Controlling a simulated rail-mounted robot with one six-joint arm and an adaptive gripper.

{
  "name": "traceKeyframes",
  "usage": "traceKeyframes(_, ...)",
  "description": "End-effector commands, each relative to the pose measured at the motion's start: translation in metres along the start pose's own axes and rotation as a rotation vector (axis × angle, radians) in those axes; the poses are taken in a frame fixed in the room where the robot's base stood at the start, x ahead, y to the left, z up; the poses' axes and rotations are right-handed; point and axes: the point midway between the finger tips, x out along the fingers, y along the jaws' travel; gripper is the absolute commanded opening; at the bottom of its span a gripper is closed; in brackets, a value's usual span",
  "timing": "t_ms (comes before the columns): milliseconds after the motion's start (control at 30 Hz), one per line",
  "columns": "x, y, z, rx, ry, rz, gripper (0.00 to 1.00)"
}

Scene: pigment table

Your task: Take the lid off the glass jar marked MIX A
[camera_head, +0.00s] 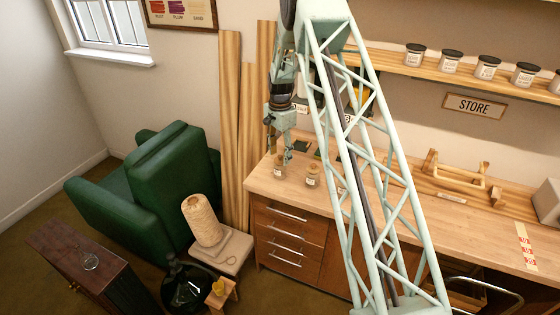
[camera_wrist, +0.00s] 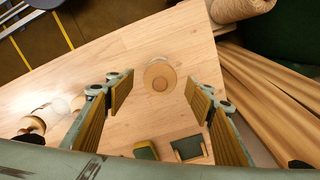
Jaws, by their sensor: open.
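Small glass jars with pale labels stand along the left end of the workbench. In the head view the left-end jar (camera_head: 279,172) is just below my gripper (camera_head: 287,158), and another jar (camera_head: 312,177) stands to its right. I cannot read which is marked MIX A. In the wrist view a round, light wooden lid (camera_wrist: 159,72) tops a jar between and beyond the fingers of my gripper (camera_wrist: 160,94). The fingers are spread wide, apart from the jar, with nothing between their pads. The lid hides most of that jar.
Other glassware (camera_wrist: 60,105) stands left of the fingers in the wrist view. The workbench (camera_head: 440,222) ends close by the left-end jar. Tall wooden planks (camera_head: 231,120) lean on the wall beyond.

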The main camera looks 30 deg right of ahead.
Motion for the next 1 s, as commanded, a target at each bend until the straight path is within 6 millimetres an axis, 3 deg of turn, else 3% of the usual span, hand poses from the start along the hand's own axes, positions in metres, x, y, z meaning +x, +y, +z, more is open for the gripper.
traceKeyframes(200,0.0097,-0.0002,-0.0002,0.0,0.001,-0.001,0.49)
traceKeyframes(733,0.0103,0.0,-0.0001,0.0,0.0,-0.001,0.49)
traceKeyframes(1000,0.0104,0.0,-0.0001,0.0,0.0,-0.001,0.27)
